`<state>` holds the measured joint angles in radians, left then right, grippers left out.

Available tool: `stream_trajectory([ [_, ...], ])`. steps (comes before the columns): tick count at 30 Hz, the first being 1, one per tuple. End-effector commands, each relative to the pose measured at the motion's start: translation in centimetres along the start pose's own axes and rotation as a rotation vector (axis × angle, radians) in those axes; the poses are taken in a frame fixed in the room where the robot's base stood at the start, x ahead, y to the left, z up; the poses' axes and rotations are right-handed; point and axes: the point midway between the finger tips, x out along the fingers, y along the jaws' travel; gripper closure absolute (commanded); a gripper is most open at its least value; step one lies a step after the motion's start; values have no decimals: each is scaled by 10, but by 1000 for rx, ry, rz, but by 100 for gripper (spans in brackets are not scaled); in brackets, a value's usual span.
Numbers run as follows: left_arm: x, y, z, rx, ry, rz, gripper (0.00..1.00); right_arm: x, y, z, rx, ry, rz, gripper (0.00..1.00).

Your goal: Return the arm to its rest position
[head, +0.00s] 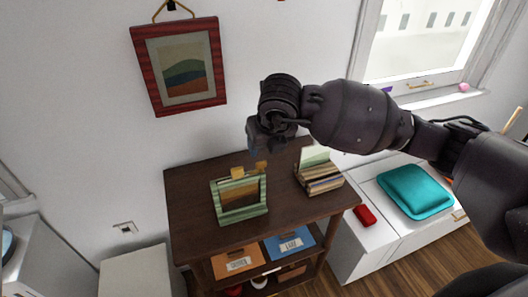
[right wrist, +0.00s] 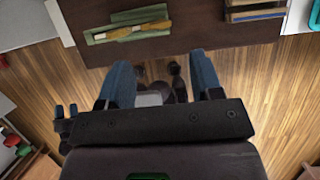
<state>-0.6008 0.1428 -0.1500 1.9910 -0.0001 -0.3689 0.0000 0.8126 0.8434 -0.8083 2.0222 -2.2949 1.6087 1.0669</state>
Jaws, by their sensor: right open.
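My right arm reaches in from the right in the head view. Its right gripper (head: 257,150) hangs above the top of a dark wooden shelf unit (head: 190,205), behind a green striped picture frame (head: 228,215). In the right wrist view the blue fingers of the right gripper (right wrist: 163,78) stand wide apart with nothing between them. The frame also shows at the top of that view (right wrist: 105,37), apart from the fingers. My left gripper is not in view.
A red-framed picture (head: 140,62) hangs on the wall. A teal cushion (head: 415,190) and a red box (head: 365,215) lie on the white cabinet (head: 370,245) at right. Bins (head: 237,263) fill the shelf below.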

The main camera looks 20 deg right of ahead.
Motion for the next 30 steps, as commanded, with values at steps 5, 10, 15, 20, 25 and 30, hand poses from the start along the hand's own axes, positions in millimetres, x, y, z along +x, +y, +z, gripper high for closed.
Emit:
stream_trajectory([
  [5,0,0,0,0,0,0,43,-14,0,0,0,-1,1,40],
  [10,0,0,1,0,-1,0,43,-17,0,0,0,0,0,40],
  [15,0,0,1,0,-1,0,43,-17,0,0,0,0,0,40],
  [20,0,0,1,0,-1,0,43,-17,0,0,-1,0,0,40],
  [25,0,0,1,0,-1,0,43,-17,7,3,-75,-22,44,40],
  [30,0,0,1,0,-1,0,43,-25,50,-2,-216,-21,318,40],
])
